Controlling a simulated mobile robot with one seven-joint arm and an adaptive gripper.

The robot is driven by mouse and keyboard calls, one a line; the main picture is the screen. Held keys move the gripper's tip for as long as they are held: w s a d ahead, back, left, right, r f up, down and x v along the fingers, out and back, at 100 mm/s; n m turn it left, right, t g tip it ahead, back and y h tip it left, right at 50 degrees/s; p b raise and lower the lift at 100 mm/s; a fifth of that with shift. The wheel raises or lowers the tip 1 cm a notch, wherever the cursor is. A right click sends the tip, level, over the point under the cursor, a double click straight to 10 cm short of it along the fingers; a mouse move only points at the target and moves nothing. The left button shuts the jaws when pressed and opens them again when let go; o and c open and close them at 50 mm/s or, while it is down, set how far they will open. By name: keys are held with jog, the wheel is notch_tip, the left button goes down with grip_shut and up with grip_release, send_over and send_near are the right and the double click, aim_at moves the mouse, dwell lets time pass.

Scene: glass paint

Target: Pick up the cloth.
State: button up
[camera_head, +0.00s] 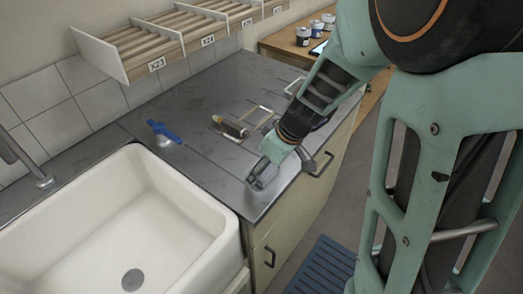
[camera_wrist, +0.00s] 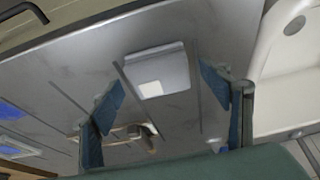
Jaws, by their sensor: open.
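A flat, light grey, squarish piece that looks like the folded cloth (camera_wrist: 172,66) lies on the grey metal counter (camera_head: 195,88), with a paler patch at one corner. In the wrist view it sits between and slightly beyond the two fingers of my gripper (camera_wrist: 160,78). The fingers are apart, one to each side, and nothing is held. In the head view my gripper (camera_head: 259,178) is low over the counter's front part, right of the sink. There the cloth is largely hidden by the gripper, and I cannot tell its height above it.
A white sink (camera_head: 165,220) is at the left. A blue-handled item (camera_head: 163,130) stands behind it. A brown-handled tool (camera_head: 231,127) lies behind my gripper, beside a thin metal frame. A slatted rack (camera_head: 170,40) runs along the wall. Paint jars (camera_head: 303,36) stand farther back.

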jog(key=shift+f, duration=0.1)
jog(key=c, duration=1.2)
jog(key=shift+c, duration=0.2)
